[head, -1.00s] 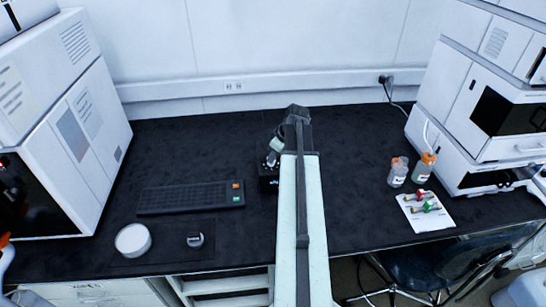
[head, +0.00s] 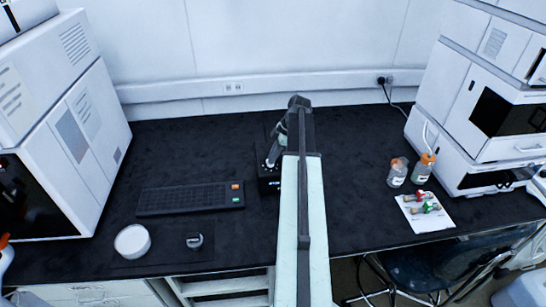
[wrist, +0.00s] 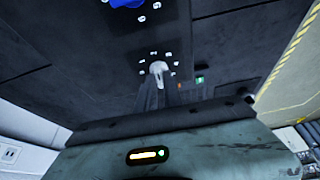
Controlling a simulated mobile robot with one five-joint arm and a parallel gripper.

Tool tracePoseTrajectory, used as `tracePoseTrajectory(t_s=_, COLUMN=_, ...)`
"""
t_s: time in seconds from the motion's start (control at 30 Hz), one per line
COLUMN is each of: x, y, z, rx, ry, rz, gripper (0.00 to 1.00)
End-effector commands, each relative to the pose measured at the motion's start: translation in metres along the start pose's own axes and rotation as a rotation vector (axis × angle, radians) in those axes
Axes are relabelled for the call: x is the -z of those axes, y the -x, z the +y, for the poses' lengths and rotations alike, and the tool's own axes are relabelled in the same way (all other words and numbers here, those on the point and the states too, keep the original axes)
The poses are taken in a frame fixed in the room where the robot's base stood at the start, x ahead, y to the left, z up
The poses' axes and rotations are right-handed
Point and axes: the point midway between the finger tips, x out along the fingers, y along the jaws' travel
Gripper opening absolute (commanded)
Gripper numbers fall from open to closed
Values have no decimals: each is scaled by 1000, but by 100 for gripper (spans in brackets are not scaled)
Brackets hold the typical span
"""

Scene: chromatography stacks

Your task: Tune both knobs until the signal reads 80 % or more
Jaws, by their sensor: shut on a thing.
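The black knob box (head: 268,186) stands at the middle of the bench, partly hidden by my arm. Its small bluish display is too small to read. In the wrist view a pale grey pointer knob (wrist: 159,68) sits inside a ring of white marks. A blue knob (wrist: 126,3) shows at the top edge, cut off by the frame, with its own marks. My gripper (wrist: 161,88) is at the pale grey knob and shut on it; dark parts hide some of the contact. In the head view my gripper (head: 271,163) is down at the box.
A white round container (head: 132,241) and a small grey item (head: 194,241) are in front. Bottles (head: 397,172) and a white sheet (head: 425,212) with vials lie right. White instruments stand at both sides.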

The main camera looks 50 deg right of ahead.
Motion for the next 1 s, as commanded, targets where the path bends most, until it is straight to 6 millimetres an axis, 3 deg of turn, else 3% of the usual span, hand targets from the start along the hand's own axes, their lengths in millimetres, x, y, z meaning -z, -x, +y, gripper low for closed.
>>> tracePoseTrajectory(t_s=0.57, x=0, y=0, z=0, rx=12, ry=29, rz=-2, gripper=0)
tracePoseTrajectory(t_s=0.6, x=0, y=0, z=0, rx=12, ry=29, rz=-2, gripper=22)
tracePoseTrajectory(t_s=0.63, x=0, y=0, z=0, rx=12, ry=29, rz=-2, gripper=30)
tracePoseTrajectory(t_s=1.0, x=0, y=3, z=0, rx=12, ry=29, rz=-1, gripper=33)
